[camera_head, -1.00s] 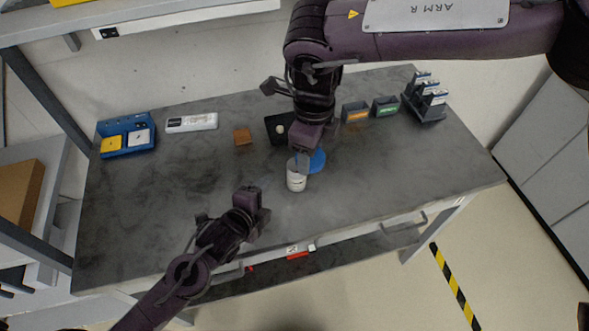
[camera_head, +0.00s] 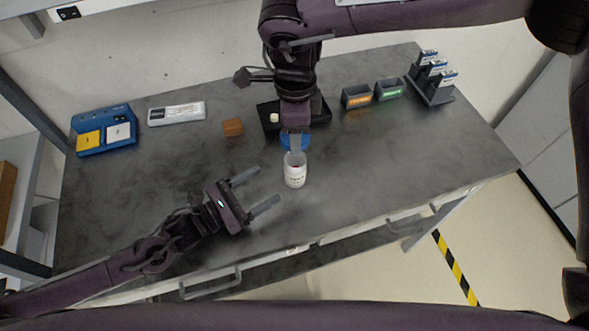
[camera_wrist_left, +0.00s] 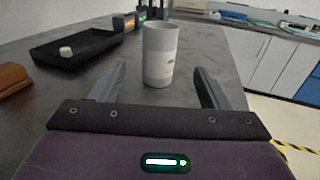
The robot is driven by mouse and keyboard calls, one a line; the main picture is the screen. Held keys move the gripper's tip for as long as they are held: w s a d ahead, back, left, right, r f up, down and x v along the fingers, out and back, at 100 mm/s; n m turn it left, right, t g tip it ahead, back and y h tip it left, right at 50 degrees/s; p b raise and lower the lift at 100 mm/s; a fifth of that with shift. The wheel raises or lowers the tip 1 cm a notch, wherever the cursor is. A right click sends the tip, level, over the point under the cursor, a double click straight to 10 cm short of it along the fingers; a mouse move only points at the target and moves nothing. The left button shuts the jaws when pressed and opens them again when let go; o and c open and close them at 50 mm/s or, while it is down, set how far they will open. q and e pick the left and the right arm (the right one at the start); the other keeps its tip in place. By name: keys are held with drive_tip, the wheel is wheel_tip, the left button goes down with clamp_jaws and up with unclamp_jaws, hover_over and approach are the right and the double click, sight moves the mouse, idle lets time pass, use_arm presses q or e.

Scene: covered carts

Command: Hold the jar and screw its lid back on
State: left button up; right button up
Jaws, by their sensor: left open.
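The white jar (camera_head: 295,174) stands upright on the grey table, its top uncovered; it also shows in the left wrist view (camera_wrist_left: 159,55). My left gripper (camera_head: 268,186) is open, its fingers pointing at the jar from the left. In the left wrist view the jar stands beyond and between the two fingertips (camera_wrist_left: 160,83), apparently untouched. The blue lid (camera_head: 285,142) is at the fingertips of my right gripper (camera_head: 296,148), which looks shut on it. It appears above and behind the jar, off it; the fingers hide part of the lid. Neither shows in the left wrist view.
A black tray (camera_head: 320,112) with a small pale piece lies behind the jar, with a brown block (camera_head: 233,127) to its left. Two small bins (camera_head: 372,94), a rack (camera_head: 432,82), a blue box (camera_head: 104,130) and a white case (camera_head: 177,113) stand farther off.

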sight(302, 162)
use_arm(q)
drive_tip(key=x, duration=1.2)
drive_tip(key=c, duration=1.5)
use_arm(e)
drive_tip(key=shift+f, duration=2.5)
